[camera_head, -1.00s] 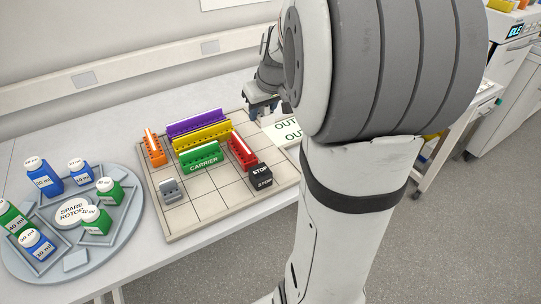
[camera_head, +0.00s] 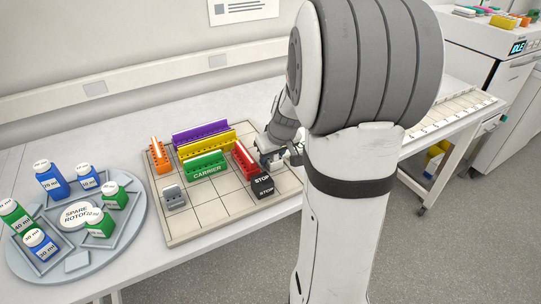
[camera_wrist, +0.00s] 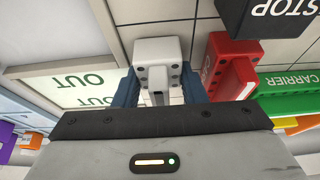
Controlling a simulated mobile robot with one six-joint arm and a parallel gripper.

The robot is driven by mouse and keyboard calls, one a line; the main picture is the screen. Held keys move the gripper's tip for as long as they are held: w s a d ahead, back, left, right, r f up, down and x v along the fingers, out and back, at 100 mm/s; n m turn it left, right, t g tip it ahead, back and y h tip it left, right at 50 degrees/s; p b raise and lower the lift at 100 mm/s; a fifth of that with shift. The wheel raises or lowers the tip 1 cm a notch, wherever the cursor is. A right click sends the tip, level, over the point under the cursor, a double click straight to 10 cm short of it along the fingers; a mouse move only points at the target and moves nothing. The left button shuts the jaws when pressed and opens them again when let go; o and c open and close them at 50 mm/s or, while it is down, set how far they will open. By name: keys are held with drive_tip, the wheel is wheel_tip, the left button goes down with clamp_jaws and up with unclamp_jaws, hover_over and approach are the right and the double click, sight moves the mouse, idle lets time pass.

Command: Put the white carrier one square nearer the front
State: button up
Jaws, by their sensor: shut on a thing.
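The white carrier (camera_wrist: 158,50) stands between the two blue fingers of my gripper (camera_wrist: 160,88) in the wrist view. The fingers are shut on its sides. In the camera_head view my gripper (camera_head: 272,154) is low at the right side of the gridded board (camera_head: 215,207), just right of the red carrier (camera_head: 244,158). My arm hides most of the white carrier there. The red carrier (camera_wrist: 231,68) also shows close beside the right finger in the wrist view. I cannot tell whether the white carrier touches the board.
The black STOP block (camera_head: 263,186) stands in front of the red carrier. The green carrier (camera_head: 205,168), yellow carrier (camera_head: 212,145), purple carrier (camera_head: 200,132), orange carrier (camera_head: 157,155) and grey block (camera_head: 174,197) stand further left. The OUT panel (camera_wrist: 82,87) lies beside the board. The board's front squares are bare.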

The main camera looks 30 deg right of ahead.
drive_tip(key=shift+f, duration=0.15)
drive_tip(key=o, duration=1)
drive_tip(key=shift+a, duration=0.1)
drive_tip(key=shift+r, duration=0.4)
drive_tip(key=v, duration=1.1)
drive_tip(key=shift+g, duration=0.4)
drive_tip(key=s+a, duration=0.1)
drive_tip(key=a, duration=0.1)
drive_tip(key=s+a, duration=0.2)
drive_tip(key=a, duration=0.1)
drive_tip(key=s+a, duration=0.2)
drive_tip(key=shift+s+a+f, duration=0.15)
drive_tip(key=shift+a+f, duration=0.15)
drive_tip(key=shift+f, duration=0.05)
drive_tip(key=shift+g, duration=0.6)
drive_tip(key=s+a+f, duration=0.1)
drive_tip(key=s+a, duration=0.1)
drive_tip(key=s, duration=0.1)
drive_tip(key=s+a+f, duration=0.1)
drive_tip(key=s+a, duration=0.1)
drive_tip(key=s, duration=0.1)
drive_tip(key=s+a+f, duration=0.1)
drive_tip(key=s+a, duration=0.2)
drive_tip(key=shift+s+f, duration=0.2)
drive_tip(key=shift+s, duration=0.1)
